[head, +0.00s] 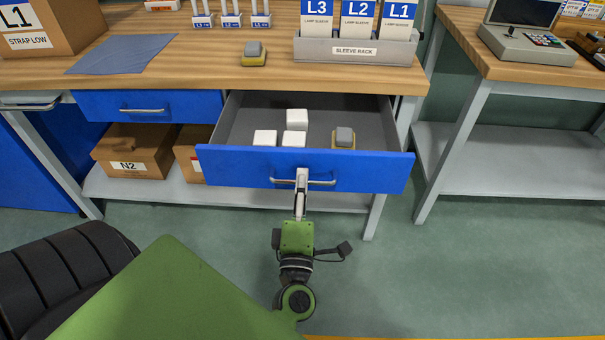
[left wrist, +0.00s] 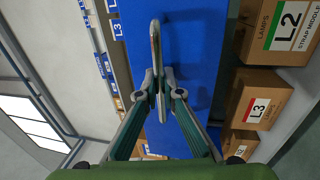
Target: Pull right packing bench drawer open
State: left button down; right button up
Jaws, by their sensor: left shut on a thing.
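The right packing bench drawer (head: 235,166) is blue and stands pulled well out, so its grey inside (head: 260,112) shows. Its metal bar handle (head: 322,183) is on the middle of the front. My left gripper (head: 302,179) is shut on that handle from the front. In the left wrist view the two fingers (left wrist: 153,84) close around the handle bar (left wrist: 155,42) against the blue drawer front (left wrist: 190,50). Three white blocks (head: 297,118) and a grey-and-tan block (head: 344,137) lie in the drawer. My right gripper is not in view.
The left blue drawer (head: 180,107) is shut. Cardboard boxes, one marked N2 (head: 137,153), stand on the lower shelf. A second bench (head: 500,65) stands at right. Floor in front is clear at right.

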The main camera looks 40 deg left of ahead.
pick_arm(q)
jog(key=shift+s, duration=0.1)
jog(key=c, duration=2.2)
grip_release()
jog(key=shift+d, duration=0.1)
jog(key=v, duration=1.2)
